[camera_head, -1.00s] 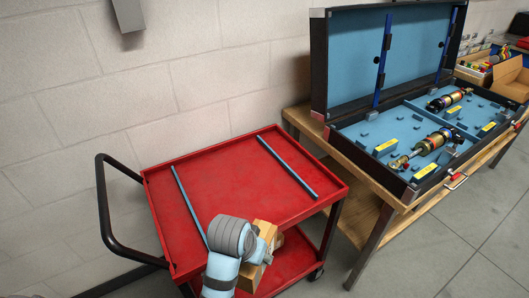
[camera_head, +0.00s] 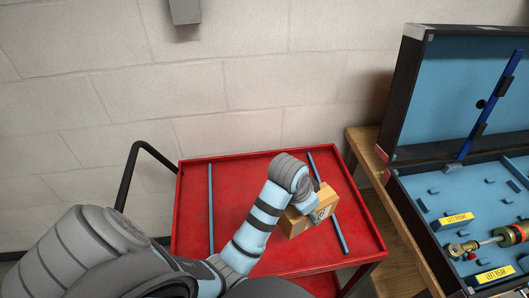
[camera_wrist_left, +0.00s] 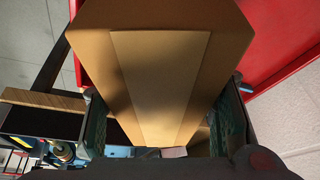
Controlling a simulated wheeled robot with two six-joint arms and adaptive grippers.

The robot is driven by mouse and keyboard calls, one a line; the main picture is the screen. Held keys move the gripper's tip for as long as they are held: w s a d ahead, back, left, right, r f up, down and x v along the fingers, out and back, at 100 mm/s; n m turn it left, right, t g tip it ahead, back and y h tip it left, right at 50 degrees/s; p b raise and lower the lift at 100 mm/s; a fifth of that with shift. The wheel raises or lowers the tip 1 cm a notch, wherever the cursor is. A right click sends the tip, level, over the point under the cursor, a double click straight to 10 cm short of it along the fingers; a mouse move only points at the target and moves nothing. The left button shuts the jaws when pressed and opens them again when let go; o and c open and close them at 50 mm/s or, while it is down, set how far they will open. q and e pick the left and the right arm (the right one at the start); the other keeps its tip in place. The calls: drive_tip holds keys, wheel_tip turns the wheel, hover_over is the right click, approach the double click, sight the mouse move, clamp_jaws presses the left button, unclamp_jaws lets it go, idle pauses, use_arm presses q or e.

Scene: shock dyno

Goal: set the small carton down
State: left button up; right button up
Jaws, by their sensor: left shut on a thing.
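The small carton (camera_head: 293,222) is a brown cardboard box. In the head view it is over the right part of the red cart's top tray (camera_head: 262,180), overlapping the right blue strip (camera_head: 325,198). My left gripper (camera_head: 312,208) is shut on it, and the carton looks tilted. I cannot tell whether its underside touches the tray. In the left wrist view the carton (camera_wrist_left: 160,70) fills the middle between the two fingers of my left gripper (camera_wrist_left: 160,122). My right gripper is not in view.
A second blue strip (camera_head: 211,208) lies on the tray's left side. The cart's black handle (camera_head: 130,172) is at left. A wooden bench (camera_head: 368,150) with an open blue-lined case (camera_head: 440,205) holding a shock absorber (camera_head: 490,242) stands at right. The tray's middle is clear.

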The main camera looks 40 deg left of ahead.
use_arm(q)
drive_tip(key=w+a+r+m+h+p, duration=0.1)
drive_tip(key=w+a+r+m+p, duration=0.15)
drive_tip(key=r, duration=0.25)
drive_tip(key=w+a+r+m+h+p, duration=0.1)
drive_tip(key=w+a+r+m+p, duration=0.1)
drive_tip(key=w+r+p, duration=0.25)
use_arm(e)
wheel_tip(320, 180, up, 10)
use_arm(q)
drive_tip(key=shift+g, duration=0.5)
drive_tip(key=f+b, duration=0.1)
drive_tip(key=f, duration=0.5)
drive_tip(key=s+f+b, duration=0.1)
drive_tip(key=f+b, duration=0.1)
drive_tip(key=f, duration=0.5)
drive_tip(key=f+b, duration=0.2)
drive_tip(key=f, duration=0.4)
drive_tip(key=shift+s+f, duration=0.15)
drive_tip(key=shift+f, duration=0.1)
drive_tip(key=shift+r, duration=0.15)
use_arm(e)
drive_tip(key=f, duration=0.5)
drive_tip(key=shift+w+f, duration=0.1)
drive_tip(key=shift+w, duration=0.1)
use_arm(q)
drive_tip(key=o, duration=1.5)
drive_tip(key=shift+c, duration=0.2)
